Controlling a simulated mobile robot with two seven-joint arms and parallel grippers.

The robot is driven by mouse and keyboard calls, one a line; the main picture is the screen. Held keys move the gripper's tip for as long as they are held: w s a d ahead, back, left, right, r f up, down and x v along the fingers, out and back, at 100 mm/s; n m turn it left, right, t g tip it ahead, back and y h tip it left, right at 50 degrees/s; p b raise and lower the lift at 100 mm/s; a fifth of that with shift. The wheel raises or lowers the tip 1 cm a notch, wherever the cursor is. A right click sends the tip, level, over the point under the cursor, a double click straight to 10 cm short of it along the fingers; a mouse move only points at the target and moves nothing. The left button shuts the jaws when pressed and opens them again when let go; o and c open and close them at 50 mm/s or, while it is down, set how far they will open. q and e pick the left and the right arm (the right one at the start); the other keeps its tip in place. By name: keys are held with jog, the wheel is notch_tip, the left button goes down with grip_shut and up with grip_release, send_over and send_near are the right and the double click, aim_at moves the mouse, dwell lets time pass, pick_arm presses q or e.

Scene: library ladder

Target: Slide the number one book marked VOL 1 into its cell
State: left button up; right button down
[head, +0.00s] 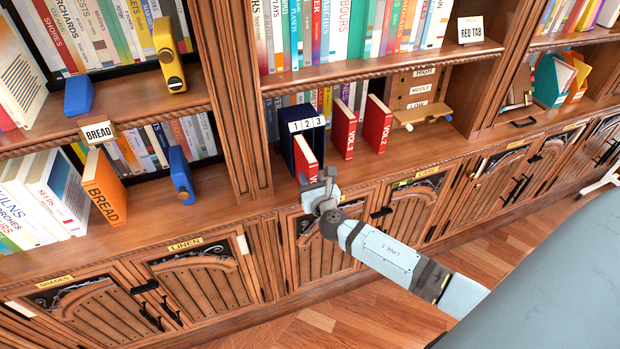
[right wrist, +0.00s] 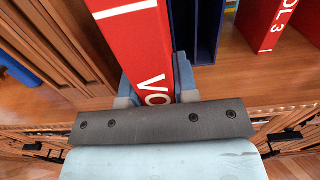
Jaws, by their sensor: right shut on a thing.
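My right gripper (head: 320,185) is shut on a red book (head: 306,160), holding it by its spine end at the front of the shelf. In the right wrist view the fingers (right wrist: 157,88) sit on both sides of the spine (right wrist: 145,50), and only the letters "VO" show; its number is hidden. The dark blue case (head: 289,142) with the labels 1, 2, 3 stands directly behind the book. Blue dividers show to the right of the book in the wrist view (right wrist: 207,35). How deep the book sits in the left cell I cannot tell. My left gripper is out of view.
A red VOL 3 book (head: 344,128) and a red VOL 2 book (head: 377,125) stand upright to the right of the case. A wooden post (head: 235,90) rises to its left. A LOW, MIDDLE, HIGH board (head: 420,90) is further right.

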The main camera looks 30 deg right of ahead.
aim_at(300, 160)
jog(key=shift+w+d, duration=0.1)
jog(key=shift+w, duration=0.2)
jog(key=shift+s, duration=0.35)
jog(key=shift+r, duration=0.1)
dwell(1.6)
jog(key=shift+b+x, duration=0.5)
jog(key=shift+x, duration=3.4)
jog(key=c, duration=0.8)
grip_release()
jog(key=v, duration=1.3)
jog(key=shift+s+b, duration=0.4)
